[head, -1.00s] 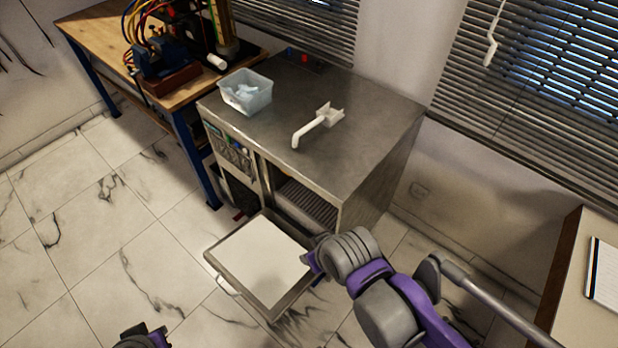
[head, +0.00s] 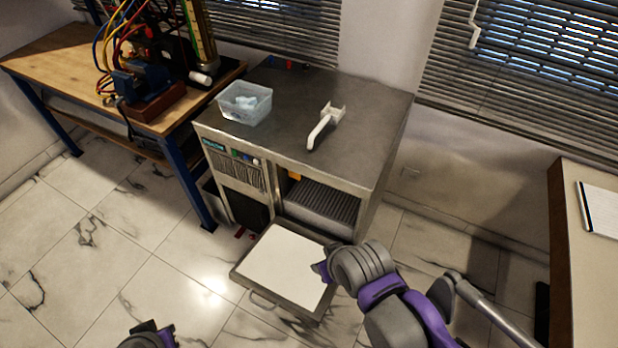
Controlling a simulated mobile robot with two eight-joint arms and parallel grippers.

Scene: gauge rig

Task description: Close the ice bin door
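The ice bin door (head: 283,266) hangs open at the front of the steel ice machine (head: 330,112), folded outward and down, with its pale inner panel facing up. The bin opening (head: 318,205) shows a dark ribbed inside. My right gripper (head: 321,270) is at the door's right edge, over or against it; I cannot tell if it touches. Its fingers are mostly hidden by its own wrist. My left gripper (head: 152,336) is low at the bottom edge, apart from the door and partly cut off.
A clear tub (head: 245,103) and a white scoop-like handle (head: 325,125) lie on the machine top. A wooden bench (head: 60,62) with a hose rig stands at left. A table with a notepad (head: 601,208) is at right. The tiled floor at left is clear.

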